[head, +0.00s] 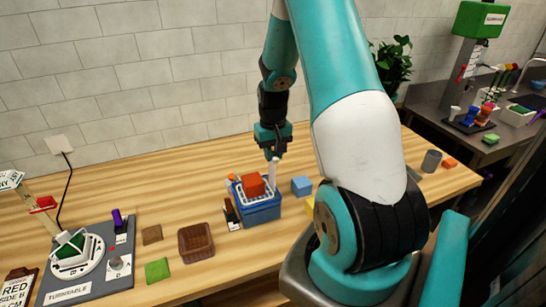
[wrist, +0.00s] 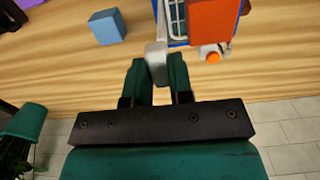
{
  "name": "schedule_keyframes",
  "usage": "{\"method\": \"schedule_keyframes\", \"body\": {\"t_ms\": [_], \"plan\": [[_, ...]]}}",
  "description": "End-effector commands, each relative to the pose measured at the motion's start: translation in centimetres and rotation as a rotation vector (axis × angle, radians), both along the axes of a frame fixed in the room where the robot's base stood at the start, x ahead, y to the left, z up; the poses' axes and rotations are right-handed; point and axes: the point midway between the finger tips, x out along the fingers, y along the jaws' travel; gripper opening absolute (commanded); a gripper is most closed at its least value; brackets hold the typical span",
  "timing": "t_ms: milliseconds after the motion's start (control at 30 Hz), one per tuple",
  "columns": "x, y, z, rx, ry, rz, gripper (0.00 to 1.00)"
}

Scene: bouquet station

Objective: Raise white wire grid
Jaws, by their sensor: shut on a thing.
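The white wire grid (head: 241,197) lies at the top of a blue crate (head: 262,214) on the wooden table. A red block (head: 252,184) sits on the grid. A pale upright handle (head: 273,174) rises at the grid's right side. My gripper (head: 272,156) points down and is shut on the top of this handle. In the wrist view, the handle (wrist: 157,62) is between the two green fingers (wrist: 158,75), with part of the grid (wrist: 172,22) and the red block (wrist: 212,22) beyond. Whether the grid touches the crate's rim cannot be told.
A blue cube (head: 301,186) stands right of the crate. A brown basket (head: 196,242), a green square (head: 157,270) and a turntable (head: 85,255) are to the left. A black-and-white item (head: 231,213) stands close to the crate's left. My arm hides part of the table's right side.

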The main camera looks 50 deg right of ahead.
Motion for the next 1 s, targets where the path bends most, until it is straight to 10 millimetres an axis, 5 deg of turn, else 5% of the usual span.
{"method": "schedule_keyframes", "body": {"t_ms": [200,233,333,733,1000], "plan": [[0.2,-0.2,0.4,-0.007,-0.008,-0.001,0.0],[0.3,-0.2,0.4,-0.008,-0.009,-0.001,0.26],[0.2,-0.2,0.4,-0.007,-0.008,-0.001,0.47],[0.3,-0.2,1.0,-0.007,-0.01,0.0,0.47],[0.3,-0.2,6.6,-0.011,-0.014,0.0,0.47]]}}
